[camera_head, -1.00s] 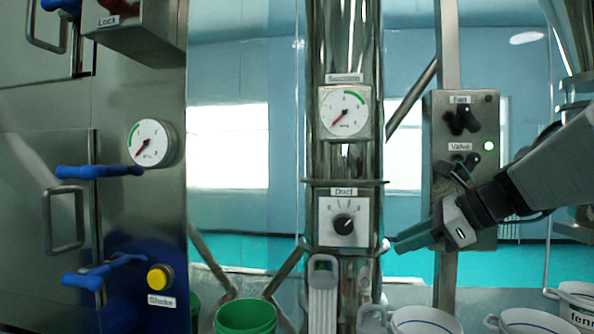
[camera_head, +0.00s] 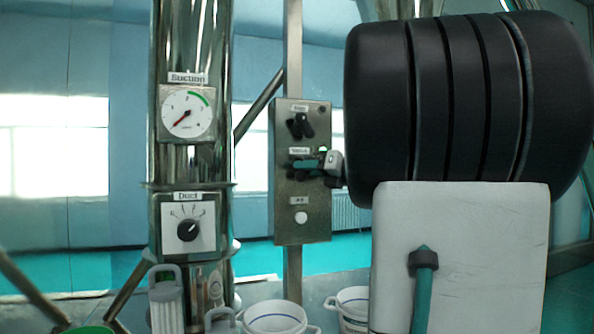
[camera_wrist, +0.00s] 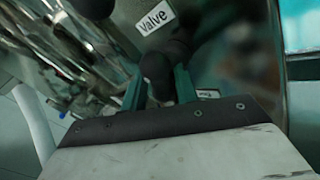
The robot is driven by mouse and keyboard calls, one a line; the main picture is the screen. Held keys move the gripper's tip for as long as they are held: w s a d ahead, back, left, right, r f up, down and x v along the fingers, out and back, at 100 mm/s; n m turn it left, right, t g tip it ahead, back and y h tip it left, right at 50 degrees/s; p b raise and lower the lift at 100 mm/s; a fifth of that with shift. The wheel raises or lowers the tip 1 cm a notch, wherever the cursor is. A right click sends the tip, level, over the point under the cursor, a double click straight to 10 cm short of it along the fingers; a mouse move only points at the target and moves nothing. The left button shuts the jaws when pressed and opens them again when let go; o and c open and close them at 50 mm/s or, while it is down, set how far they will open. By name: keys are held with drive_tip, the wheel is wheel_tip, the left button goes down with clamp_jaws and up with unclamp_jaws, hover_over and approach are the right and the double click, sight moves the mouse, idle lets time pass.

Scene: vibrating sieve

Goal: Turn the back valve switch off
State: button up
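The grey control box (camera_head: 302,222) stands on a post left of my arm in the head view. Its dark fan switch (camera_head: 299,126) is at the top, with a lit green lamp (camera_head: 323,148) below right. My gripper (camera_head: 303,165) is at the valve switch, which is mostly hidden there. In the wrist view, the valve label (camera_wrist: 155,17) is above a dark rounded switch (camera_wrist: 158,72). The teal fingers of my gripper (camera_wrist: 160,88) lie on either side of this switch. Whether both fingers press on it is not clear.
The steel duct column (camera_head: 192,265) stands left of the box, with a suction gauge (camera_head: 187,113) and a duct dial (camera_head: 188,230). A white button (camera_head: 301,217) is low on the box. White buckets (camera_head: 275,318) stand below.

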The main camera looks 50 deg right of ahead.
drive_tip(key=shift+w+a, duration=0.1)
drive_tip(key=shift+w, duration=0.4)
clamp_jaws()
drive_tip(key=n+g+h, duration=0.1)
drive_tip(key=n+g, duration=0.2)
drive_tip(key=n, duration=0.1)
drive_tip(key=shift+g, duration=0.4)
drive_tip(key=n+g+h, duration=0.2)
drive_tip(key=n, duration=0.1)
drive_tip(key=shift+g+h, duration=0.4)
idle(0.4)
